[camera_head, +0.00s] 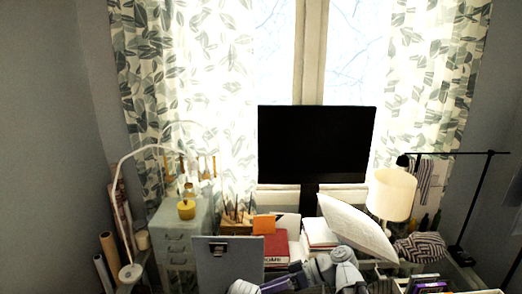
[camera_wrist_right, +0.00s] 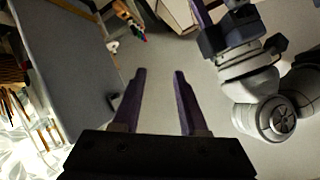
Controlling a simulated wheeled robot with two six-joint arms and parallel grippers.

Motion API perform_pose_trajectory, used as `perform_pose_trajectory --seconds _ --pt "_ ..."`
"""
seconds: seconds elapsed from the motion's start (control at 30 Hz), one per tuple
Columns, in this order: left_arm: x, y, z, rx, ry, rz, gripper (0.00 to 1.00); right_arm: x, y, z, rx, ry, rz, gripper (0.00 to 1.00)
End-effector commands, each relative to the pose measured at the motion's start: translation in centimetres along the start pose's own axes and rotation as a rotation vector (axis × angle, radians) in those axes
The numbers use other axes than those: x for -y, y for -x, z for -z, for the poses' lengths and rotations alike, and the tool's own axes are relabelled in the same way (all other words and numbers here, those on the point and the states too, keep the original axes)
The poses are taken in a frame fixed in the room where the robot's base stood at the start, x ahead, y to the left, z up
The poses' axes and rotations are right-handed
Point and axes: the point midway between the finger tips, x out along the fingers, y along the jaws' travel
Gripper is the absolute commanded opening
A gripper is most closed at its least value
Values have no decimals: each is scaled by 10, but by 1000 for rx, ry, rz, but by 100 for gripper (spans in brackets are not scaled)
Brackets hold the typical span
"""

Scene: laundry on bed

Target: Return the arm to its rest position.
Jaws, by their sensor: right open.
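My right gripper (camera_wrist_right: 160,73) is open in the right wrist view. Its two purple fingers stand apart with nothing between them, over a plain grey surface. Another arm of mine with a dark gripper body (camera_wrist_right: 232,35) shows at the upper right of that view; a purple finger runs off the top edge, and whether it is open or shut cannot be told. In the head view, pale grey arm links of mine show at the bottom centre, with a purple part beside them. The right fingers cannot be made out clearly there.
A grey panel (camera_head: 228,265), a white pillow (camera_head: 355,228), a red book (camera_head: 276,247), a lamp (camera_head: 391,194) and striped cloth (camera_head: 420,247) crowd around my arms. A dark monitor (camera_head: 316,145) stands behind. In the wrist view, a grey panel (camera_wrist_right: 70,65) stands left of my fingers.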

Motion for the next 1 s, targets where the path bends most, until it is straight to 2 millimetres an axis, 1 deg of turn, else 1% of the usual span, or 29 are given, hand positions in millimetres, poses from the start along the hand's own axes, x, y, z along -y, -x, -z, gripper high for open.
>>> perform_pose_trajectory --seconds 0.03,0.07,0.17,0.2,0.3,0.4,0.5,0.7,0.73,0.8,1.0 --pt "0 0 0 0 0 0 71 -2 -3 -14 52 -58 -36 42" --pt "0 0 0 0 0 0 71 -4 -4 -22 85 -98 -64 42" --pt "0 0 0 0 0 0 71 -15 -2 -58 215 -263 -193 42" --pt "0 0 0 0 0 0 71 -20 0 -73 267 -337 -261 42" --pt "0 0 0 0 0 0 71 -32 14 -108 373 -502 -443 42" --pt "0 0 0 0 0 0 71 -42 31 -134 437 -625 -611 42" --pt "0 0 0 0 0 0 71 -48 49 -152 473 -717 -766 42" --pt "0 0 0 0 0 0 71 -56 87 -177 491 -847 -1052 42" --pt "-2 -16 1 0 0 0 71 -59 69 -185 512 -825 -1032 42" --pt "-3 -30 2 0 0 0 71 -57 47 -193 551 -791 -1016 42" --pt "-6 -68 4 0 1 0 71 -46 -8 -217 661 -695 -984 42"
